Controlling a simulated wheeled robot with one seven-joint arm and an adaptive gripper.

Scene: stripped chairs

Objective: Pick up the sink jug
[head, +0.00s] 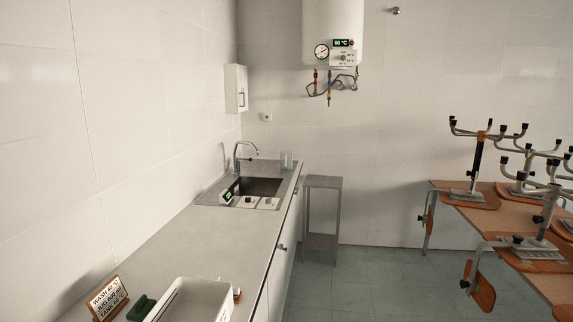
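A clear, pale container that looks like the sink jug (287,160) stands upright at the far end of the counter, just behind and to the right of the sink (255,187). It is small in the picture, and I cannot make out a handle or whether it holds water. A curved tap (243,151) rises to its left over the basin. My gripper is not in the head view.
The grey counter (195,230) runs along the left wall. A white tub (195,290), green sponge (142,307) and sign (107,297) are near. A stand (323,184) stands right of the sink. Desks with upturned chair frames (505,200) are right. Floor between is clear.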

